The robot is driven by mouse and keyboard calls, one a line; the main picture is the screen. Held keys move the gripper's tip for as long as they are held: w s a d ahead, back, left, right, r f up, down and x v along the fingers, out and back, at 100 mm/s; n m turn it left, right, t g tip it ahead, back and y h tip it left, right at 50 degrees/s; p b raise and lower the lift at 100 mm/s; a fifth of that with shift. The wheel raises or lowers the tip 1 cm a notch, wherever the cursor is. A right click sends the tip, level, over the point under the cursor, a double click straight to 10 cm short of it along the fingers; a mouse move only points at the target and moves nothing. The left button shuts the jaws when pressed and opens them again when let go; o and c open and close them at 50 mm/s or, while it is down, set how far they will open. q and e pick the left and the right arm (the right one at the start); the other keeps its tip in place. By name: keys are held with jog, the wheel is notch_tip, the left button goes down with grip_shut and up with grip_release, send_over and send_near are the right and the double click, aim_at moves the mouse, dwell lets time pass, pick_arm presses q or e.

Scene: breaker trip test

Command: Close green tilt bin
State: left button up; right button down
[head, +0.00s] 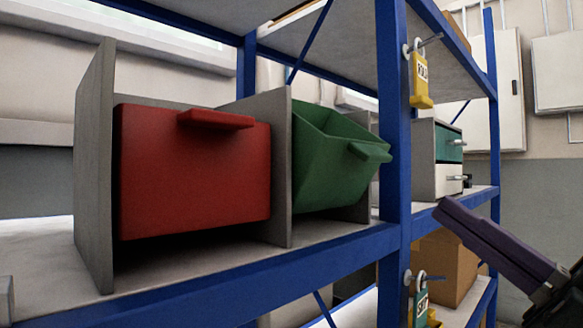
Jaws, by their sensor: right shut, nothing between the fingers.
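The green tilt bin (335,165) sits in a grey divider frame on the blue shelf. It is tilted forward and open, with its top and inside showing and its handle (370,152) at the front right. A blue post stands just right of it. My right gripper (445,212) is at the right, in front of the shelf and below and right of the green bin. Its fingers are shut and empty, apart from the bin. My left gripper is not in view.
A red bin (190,175) beside the green one stands upright in its slot. A blue post (393,110) carries a yellow padlock (420,82) above and a green padlock (420,308) below. A small drawer unit (447,165) and a cardboard box (445,268) are right of the post.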

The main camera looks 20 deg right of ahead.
aim_at(378, 162)
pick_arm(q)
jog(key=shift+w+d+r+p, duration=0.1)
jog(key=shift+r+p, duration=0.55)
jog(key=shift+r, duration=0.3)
pick_arm(e)
jog(key=x, duration=0.7)
jog(key=shift+w+r, duration=0.15)
jog(key=shift+w, duration=0.1)
